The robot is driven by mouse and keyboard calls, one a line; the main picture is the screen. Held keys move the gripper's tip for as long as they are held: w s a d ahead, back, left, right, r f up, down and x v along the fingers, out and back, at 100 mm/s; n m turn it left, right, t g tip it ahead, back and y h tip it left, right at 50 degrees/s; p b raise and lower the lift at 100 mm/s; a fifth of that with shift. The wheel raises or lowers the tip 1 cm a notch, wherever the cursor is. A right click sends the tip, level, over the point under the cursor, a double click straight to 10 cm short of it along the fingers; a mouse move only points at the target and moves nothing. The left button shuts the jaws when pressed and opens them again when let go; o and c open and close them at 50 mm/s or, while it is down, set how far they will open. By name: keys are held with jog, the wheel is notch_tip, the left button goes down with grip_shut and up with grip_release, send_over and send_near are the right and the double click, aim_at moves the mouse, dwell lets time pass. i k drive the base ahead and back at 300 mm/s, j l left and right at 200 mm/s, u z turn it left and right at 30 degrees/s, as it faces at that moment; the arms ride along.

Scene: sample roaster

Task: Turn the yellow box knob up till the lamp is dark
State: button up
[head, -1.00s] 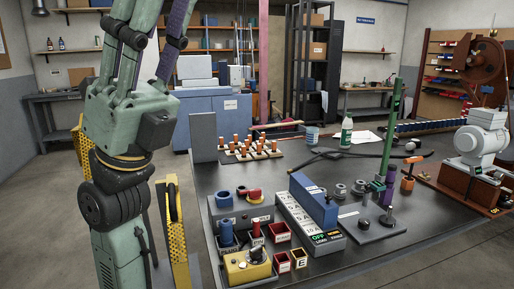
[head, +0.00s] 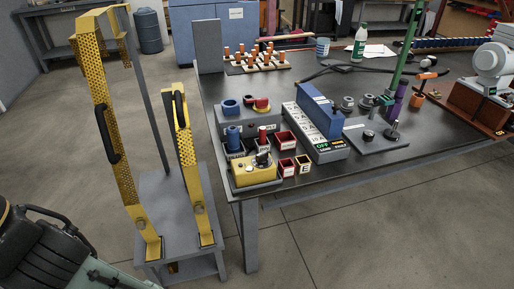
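The yellow box (head: 251,177) sits on a dark base near the front left corner of the dark table (head: 420,157). A black knob (head: 263,159) stands on its top, toward the right. A small pale spot (head: 249,167) on the box's top may be the lamp; it is too small to tell whether it is lit. My gripper is not in view. Only part of my arm shows at the bottom left, well away from the box.
A yellow perforated frame on a grey stand (head: 170,190) rises left of the table. Red bins (head: 285,140), a blue cylinder (head: 233,137) and a long grey device (head: 328,155) with a green "OFF" display crowd the box. Open floor lies in front of the table.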

aim_at(261, 158)
jog(key=j+z, duration=0.3)
jog(key=j, duration=0.35)
jog(key=j+z, duration=0.3)
jog(key=j, duration=0.35)
